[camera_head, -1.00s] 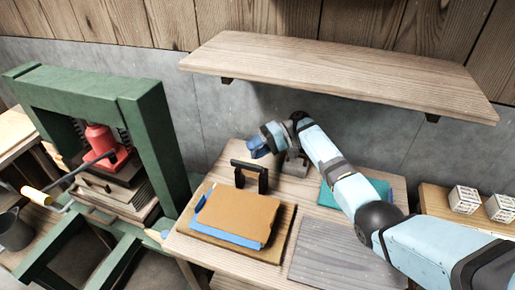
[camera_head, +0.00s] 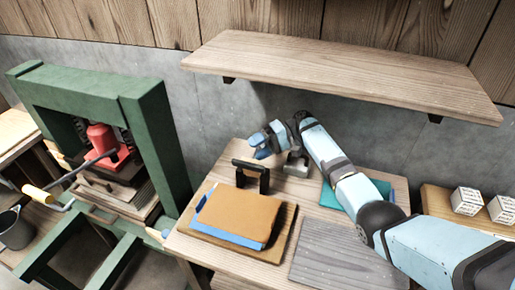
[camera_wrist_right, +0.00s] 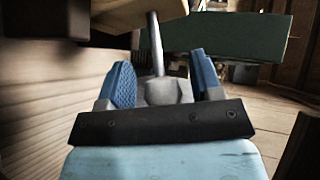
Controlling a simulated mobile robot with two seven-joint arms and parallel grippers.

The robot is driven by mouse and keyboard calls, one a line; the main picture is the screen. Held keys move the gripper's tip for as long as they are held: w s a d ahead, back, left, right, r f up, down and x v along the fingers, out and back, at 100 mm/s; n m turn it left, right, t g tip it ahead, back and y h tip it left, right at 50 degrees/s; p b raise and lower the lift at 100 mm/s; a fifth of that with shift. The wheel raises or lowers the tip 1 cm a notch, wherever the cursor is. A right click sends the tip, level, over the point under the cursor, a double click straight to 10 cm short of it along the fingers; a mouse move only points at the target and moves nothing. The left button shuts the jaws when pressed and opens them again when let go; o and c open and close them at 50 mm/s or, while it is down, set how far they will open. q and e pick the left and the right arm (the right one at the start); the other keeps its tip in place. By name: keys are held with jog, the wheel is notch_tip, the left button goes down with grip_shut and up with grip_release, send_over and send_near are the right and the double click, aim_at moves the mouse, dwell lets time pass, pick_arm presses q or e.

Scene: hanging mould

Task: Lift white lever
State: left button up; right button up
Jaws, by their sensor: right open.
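My right gripper (camera_head: 262,141) is over the back of the wooden worktable, pointing left. In the right wrist view its blue fingers (camera_wrist_right: 163,82) are apart. A pale grey rod (camera_wrist_right: 157,45) shows between and beyond them; I cannot tell whether they touch it. A small grey metal piece (camera_head: 297,165) stands on the table just below the gripper in the head view. No plainly white lever is clear. The green press (camera_head: 150,120) at the left has a lever with a yellow and whitish grip (camera_head: 40,194). My left gripper is not in view.
On the worktable (camera_head: 222,168) are a black handle frame (camera_head: 250,177), an orange-brown sheet over blue (camera_head: 240,215), a grey board (camera_head: 340,255) and a teal piece (camera_head: 328,195). A shelf (camera_head: 340,75) overhangs the back. White blocks (camera_head: 466,200) stand at right.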

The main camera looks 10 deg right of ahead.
jog(key=b+v, duration=0.2)
jog(key=v, duration=0.9)
jog(key=shift+d, duration=0.4)
